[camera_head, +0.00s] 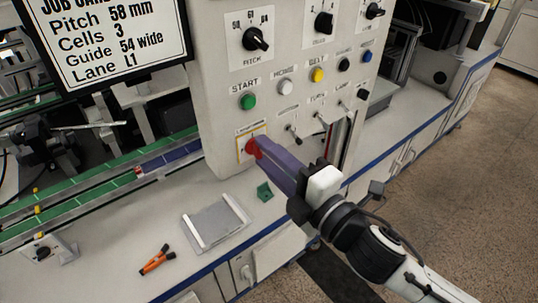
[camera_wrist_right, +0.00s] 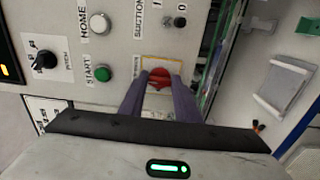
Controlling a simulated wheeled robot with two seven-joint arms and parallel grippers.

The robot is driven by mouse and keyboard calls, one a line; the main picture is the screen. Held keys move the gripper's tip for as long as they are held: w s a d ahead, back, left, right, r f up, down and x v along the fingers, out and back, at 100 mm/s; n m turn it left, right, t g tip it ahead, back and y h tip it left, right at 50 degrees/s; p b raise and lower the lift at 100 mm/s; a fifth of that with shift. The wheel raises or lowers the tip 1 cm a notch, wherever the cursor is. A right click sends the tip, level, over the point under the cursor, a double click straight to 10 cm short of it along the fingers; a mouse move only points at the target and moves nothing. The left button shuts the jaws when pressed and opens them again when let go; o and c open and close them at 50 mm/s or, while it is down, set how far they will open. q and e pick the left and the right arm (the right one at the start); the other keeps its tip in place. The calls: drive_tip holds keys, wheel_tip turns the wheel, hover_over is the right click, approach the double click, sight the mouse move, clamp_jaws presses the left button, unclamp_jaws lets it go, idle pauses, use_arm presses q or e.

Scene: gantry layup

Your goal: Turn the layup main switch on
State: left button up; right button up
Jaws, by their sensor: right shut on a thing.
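The main switch (camera_head: 251,147) is a red rotary knob on a white plate with a yellow border, low on the grey control panel. In the wrist view the red knob (camera_wrist_right: 160,77) sits between the two purple fingertips. My right gripper (camera_head: 262,148) reaches it from the lower right, its purple fingers shut on the knob. The fingers hide part of the knob, and I cannot tell its exact turn angle. My left gripper does not show.
The panel (camera_head: 222,120) carries a green START button (camera_head: 248,102), other buttons, dials and small toggles (camera_head: 293,131) close by. A job card (camera_head: 110,40) hangs at upper left. On the bench below lie a grey tray (camera_head: 216,222), a green piece (camera_head: 265,191) and an orange-handled tool (camera_head: 157,260).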

drive_tip(key=o, duration=1)
drive_tip(key=shift+o, duration=0.2)
drive_tip(key=shift+s+d, duration=0.1)
drive_tip(key=b+v, duration=0.2)
drive_tip(key=v, duration=0.8)
drive_tip(key=d+f+m+g+h, duration=0.1)
drive_tip(key=d+f+m+h, duration=0.2)
drive_tip(key=f+m, duration=0.6)
drive_tip(key=d+f+m+g+h, duration=0.1)
drive_tip(key=d+f+m+h, duration=0.35)
drive_tip(key=f, duration=0.95)
drive_tip(key=s+d+f+m+g, duration=0.2)
drive_tip(key=s+f+m+g, duration=0.2)
drive_tip(key=s+f+m, duration=0.5)
drive_tip(key=s+f, duration=0.3)
drive_tip(key=f, duration=0.3)
drive_tip(key=shift+s+d+h, duration=0.15)
drive_tip(key=shift+d+h, duration=0.05)
drive_tip(key=shift+h, duration=0.15)
